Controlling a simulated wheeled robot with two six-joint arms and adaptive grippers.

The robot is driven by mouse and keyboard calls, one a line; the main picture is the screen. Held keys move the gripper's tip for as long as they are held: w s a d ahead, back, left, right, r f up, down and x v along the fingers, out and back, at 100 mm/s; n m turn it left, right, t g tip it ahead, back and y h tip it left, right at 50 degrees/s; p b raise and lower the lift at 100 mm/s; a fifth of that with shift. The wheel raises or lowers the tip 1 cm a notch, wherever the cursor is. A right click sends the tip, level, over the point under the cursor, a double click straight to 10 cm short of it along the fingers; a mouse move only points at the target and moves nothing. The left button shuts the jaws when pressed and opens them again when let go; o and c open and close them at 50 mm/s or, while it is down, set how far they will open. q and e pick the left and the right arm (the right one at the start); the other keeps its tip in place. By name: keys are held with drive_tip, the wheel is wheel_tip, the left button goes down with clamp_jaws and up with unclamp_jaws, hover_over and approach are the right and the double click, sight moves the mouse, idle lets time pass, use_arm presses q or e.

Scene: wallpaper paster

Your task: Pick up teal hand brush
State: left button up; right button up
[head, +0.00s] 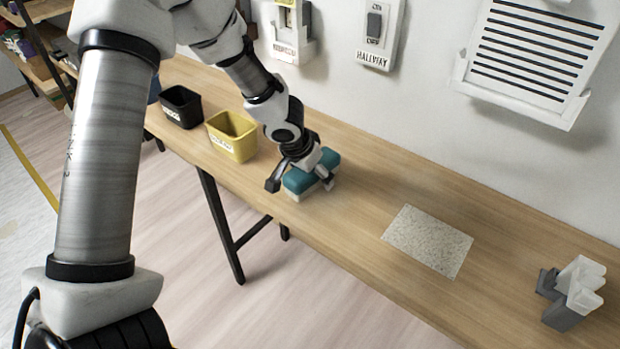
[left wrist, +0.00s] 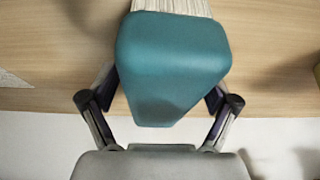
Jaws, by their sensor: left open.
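The teal hand brush (head: 308,178) lies on the wooden table below my left gripper (head: 302,184). In the left wrist view the brush's teal body (left wrist: 172,62) fills the upper middle, with pale bristles at the top edge. My left gripper (left wrist: 160,105) is open, with one finger on each side of the brush's narrow end. I cannot tell whether the fingers touch it. In the head view the wrist and fingers hide part of the brush. My right gripper is not in view.
A yellow bin (head: 232,146) and a black bin (head: 181,112) stand to the left of the brush. A speckled sheet (head: 428,240) lies flat to the right. A grey and white object (head: 574,293) stands at the far right. The table between brush and sheet is clear.

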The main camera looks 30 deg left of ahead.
use_arm(q)
drive_tip(key=shift+s+r, duration=0.2)
drive_tip(key=shift+c, duration=0.3)
drive_tip(key=c, duration=1.3)
wheel_tip(320, 180, up, 9)
drive_tip(key=p, duration=0.7)
drive_tip(key=shift+w+r, duration=0.1)
drive_tip(key=shift+r, duration=0.1)
wheel_tip(320, 180, up, 9)
drive_tip(key=p, duration=0.3)
drive_tip(key=shift+f, duration=0.2)
